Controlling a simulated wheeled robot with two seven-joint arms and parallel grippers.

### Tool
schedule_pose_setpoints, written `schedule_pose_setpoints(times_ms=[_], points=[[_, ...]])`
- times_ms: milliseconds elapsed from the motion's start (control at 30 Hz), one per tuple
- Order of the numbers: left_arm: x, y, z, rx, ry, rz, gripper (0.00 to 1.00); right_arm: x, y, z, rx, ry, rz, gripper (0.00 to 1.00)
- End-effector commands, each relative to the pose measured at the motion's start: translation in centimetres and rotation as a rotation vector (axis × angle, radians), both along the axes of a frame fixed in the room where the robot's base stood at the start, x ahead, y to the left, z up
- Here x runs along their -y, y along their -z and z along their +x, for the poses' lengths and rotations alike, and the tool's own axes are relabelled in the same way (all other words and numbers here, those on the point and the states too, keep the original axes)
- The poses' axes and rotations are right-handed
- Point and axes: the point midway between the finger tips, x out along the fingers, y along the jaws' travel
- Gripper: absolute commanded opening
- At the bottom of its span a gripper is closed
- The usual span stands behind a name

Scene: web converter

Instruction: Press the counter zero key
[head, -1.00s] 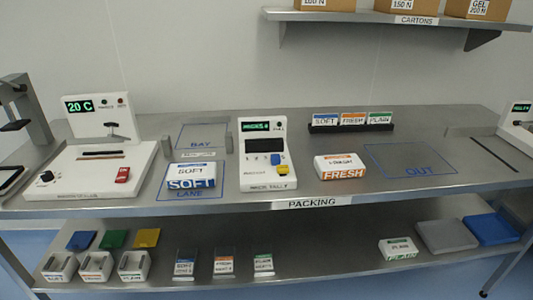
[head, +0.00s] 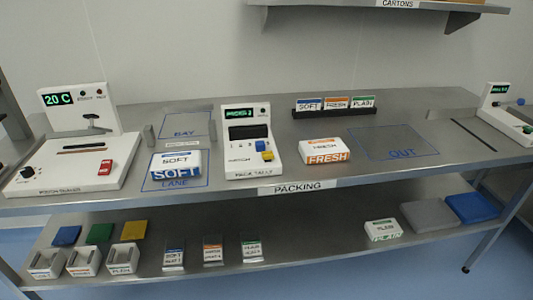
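The counter (head: 236,174), a white upright unit labelled PACK TALLY, stands at the middle of the table. Its green display (head: 239,114) starts with what looks like PACKS; the figure is too small to read surely. Below the display is a dark window (head: 249,132). Under that are a blue key (head: 260,146) and a yellow key (head: 267,156) on the right of the sloped front. I cannot read which one is marked zero. Neither of my grippers is in view.
A SOFT pack (head: 178,163) lies left of the counter, a FRESH pack (head: 325,150) right of it. A sealer-like machine (head: 72,170) stands at the left, another machine (head: 505,115) at the right. The OUT area (head: 385,144) is clear. A label rack (head: 335,111) stands behind.

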Motion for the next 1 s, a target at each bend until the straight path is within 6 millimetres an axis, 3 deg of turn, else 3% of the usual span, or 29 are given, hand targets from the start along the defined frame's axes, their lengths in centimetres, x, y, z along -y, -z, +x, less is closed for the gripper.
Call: schedule_pose_setpoints(times_ms=[33,100,1000], points=[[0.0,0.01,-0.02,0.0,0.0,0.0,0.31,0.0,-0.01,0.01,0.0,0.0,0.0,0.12],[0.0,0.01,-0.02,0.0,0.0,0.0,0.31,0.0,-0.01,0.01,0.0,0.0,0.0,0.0],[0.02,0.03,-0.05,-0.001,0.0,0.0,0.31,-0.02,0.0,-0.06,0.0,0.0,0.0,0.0]])
